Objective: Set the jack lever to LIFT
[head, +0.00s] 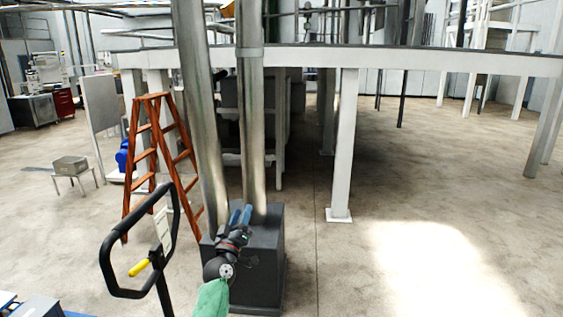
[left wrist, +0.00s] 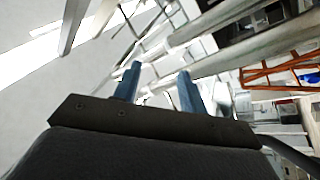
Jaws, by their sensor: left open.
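The jack's black loop handle (head: 106,262) stands at the lower left of the head view. A small lever with a yellow grip (head: 139,268) sits inside the loop, pointing down and to the left. A pale label plate (head: 162,230) is on the handle above it; its text is too small to read. My left gripper (head: 241,214) is to the right of the handle, apart from it, with its blue fingers pointing away from me. In the left wrist view the left gripper (left wrist: 157,78) is open, with nothing between its fingers. My right gripper is not in view.
A dark grey box-shaped base (head: 270,262) with two metal columns stands behind my left gripper. An orange stepladder (head: 150,150) stands behind the handle. A small stool-like stand (head: 70,168) is at the left. The floor (head: 400,240) at the right is clear.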

